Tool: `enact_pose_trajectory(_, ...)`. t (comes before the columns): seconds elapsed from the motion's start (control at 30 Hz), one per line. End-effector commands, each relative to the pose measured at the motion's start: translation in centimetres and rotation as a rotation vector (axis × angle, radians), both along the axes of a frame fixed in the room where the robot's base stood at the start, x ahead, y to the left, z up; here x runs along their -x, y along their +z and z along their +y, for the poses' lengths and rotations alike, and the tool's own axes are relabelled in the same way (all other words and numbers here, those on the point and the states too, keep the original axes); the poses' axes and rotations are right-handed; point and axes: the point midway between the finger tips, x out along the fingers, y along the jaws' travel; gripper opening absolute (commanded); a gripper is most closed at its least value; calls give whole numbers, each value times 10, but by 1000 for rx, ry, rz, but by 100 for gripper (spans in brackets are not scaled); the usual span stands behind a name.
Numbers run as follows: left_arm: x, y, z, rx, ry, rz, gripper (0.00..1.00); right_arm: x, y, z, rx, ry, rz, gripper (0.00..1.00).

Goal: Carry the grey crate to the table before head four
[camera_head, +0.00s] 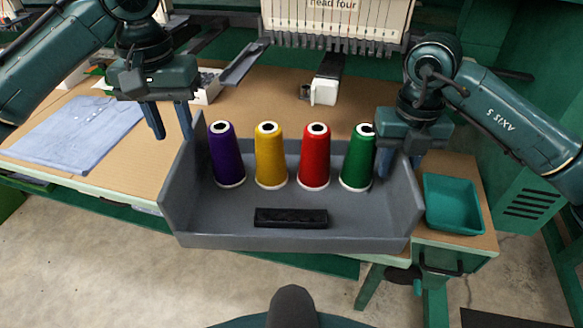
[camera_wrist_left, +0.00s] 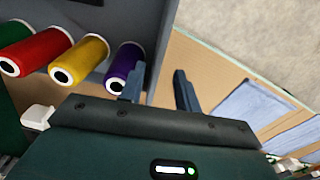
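The grey crate (camera_head: 240,218) is at the table's front edge, its near side reaching past that edge; I cannot tell how it is supported. Upright in it are a purple (camera_head: 226,155), a yellow (camera_head: 270,157), a red (camera_head: 314,157) and a green cone (camera_head: 357,158), behind a black bar (camera_head: 291,218). My left gripper (camera_head: 170,120) is open at the crate's left wall; in the left wrist view its fingers (camera_wrist_left: 158,88) are apart, one towards the purple cone, one outside. My right gripper (camera_head: 400,162) is at the right wall, fingers apart; the green cone and wall partly hide them.
The table (camera_head: 130,168) before the head four machine (camera_head: 335,25) holds folded blue cloth (camera_head: 75,130) at left and a teal tray (camera_head: 453,205) right of the crate. A white machine part (camera_head: 323,90) stands behind the crate. Bare tabletop shows between cloth and crate.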

Motion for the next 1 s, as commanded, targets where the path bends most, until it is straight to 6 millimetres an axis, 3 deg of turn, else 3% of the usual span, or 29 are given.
enact_pose_trajectory(0.27,0,17,0,0,1,1,33,-1,6,0,-1,0,-3,33)
enact_pose_trajectory(0.7,0,16,0,0,1,1,33,-1,89,0,1,-1,-7,33)
enact_pose_trajectory(1.0,0,16,0,0,1,1,33,0,118,0,1,0,-1,33)
